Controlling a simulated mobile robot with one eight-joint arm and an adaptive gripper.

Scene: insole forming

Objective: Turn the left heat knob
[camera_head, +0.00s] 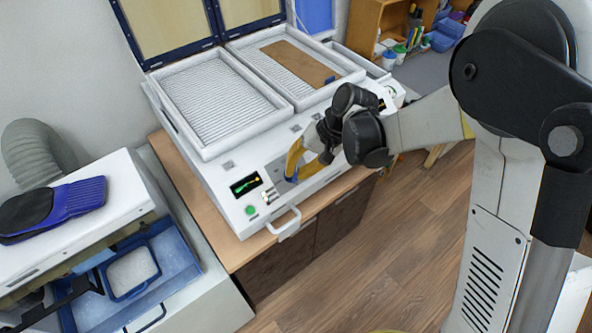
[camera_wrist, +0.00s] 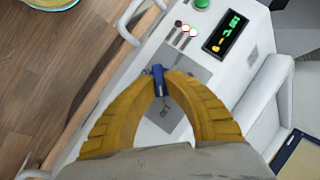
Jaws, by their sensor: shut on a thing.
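The left heat knob (camera_wrist: 158,80) is a small blue knob on the machine's sloped front panel. In the wrist view my gripper (camera_wrist: 160,76) has its two yellow fingers closed around it, one tip on each side. In the head view my gripper (camera_head: 291,172) reaches down to the panel, right of the left display, and the knob is mostly hidden by the fingers. The left display (camera_head: 246,184) glows with green and yellow marks; it also shows in the wrist view (camera_wrist: 225,34).
A green button (camera_head: 251,210) and a white handle (camera_head: 284,226) are left of my gripper. The white forming machine (camera_head: 185,143) has two trays, one with a brown sheet (camera_head: 300,63). A second machine with a blue tray (camera_head: 186,267) stands at left.

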